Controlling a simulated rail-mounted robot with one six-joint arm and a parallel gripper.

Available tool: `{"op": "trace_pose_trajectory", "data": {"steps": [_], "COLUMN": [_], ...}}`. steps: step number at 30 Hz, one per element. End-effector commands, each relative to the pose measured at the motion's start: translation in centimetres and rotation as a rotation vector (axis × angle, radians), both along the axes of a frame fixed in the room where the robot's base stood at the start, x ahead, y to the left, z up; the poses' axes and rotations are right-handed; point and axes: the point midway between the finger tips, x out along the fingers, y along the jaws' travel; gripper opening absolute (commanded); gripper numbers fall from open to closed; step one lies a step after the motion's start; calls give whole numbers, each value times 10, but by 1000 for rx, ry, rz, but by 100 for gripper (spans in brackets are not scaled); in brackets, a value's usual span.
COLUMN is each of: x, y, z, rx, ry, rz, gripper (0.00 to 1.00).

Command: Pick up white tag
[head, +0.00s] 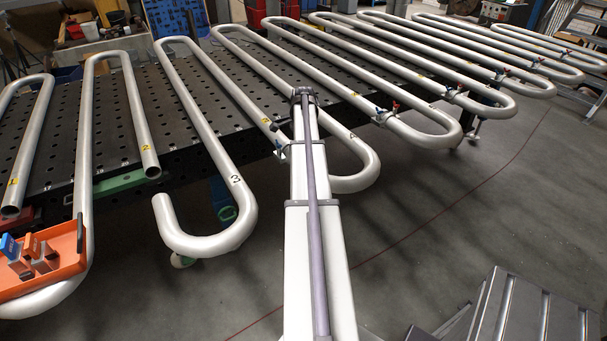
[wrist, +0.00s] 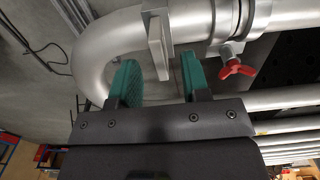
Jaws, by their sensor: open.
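In the wrist view the white tag (wrist: 158,47) looks like a pale, flat plate on a block against a silver pipe. It stands between the two green fingertips of my gripper (wrist: 159,72). The fingers are apart, with visible gaps on both sides of the tag, and neither clearly touches it. In the head view my arm extends over the pipes, and the gripper cannot be made out at its far end. I cannot pick out this tag for certain there.
A clamp with a red handle (wrist: 236,68) sits on the pipe right of the tag. An orange tray (head: 66,262) with blue and orange pieces is at the left. Bent silver pipes (head: 190,95) cover the perforated black table (head: 110,125). Grey steps (head: 535,312) stand at lower right.

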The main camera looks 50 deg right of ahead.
Motion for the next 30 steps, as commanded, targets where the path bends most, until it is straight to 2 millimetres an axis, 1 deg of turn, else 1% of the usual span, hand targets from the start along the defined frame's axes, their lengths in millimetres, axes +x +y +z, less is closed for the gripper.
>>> {"op": "trace_pose_trajectory", "data": {"steps": [1, 3, 6, 7, 9, 15, 28, 30], "x": [0, -1, -1, -1, -1, -1, -1, -1], "y": [0, -1, -1, -1, -1, -1, -1, -1], "z": [-12, -27, -47, -51, -53, -48, -48, -48], "rx": [0, 0, 0, 0, 0, 0, 0, 0], "ry": [0, 0, 0, 0, 0, 0, 0, 0], "rz": [0, 0, 0, 0, 0, 1, 1, 1], "gripper": [43, 43, 43, 43, 43, 42, 0, 0]}}
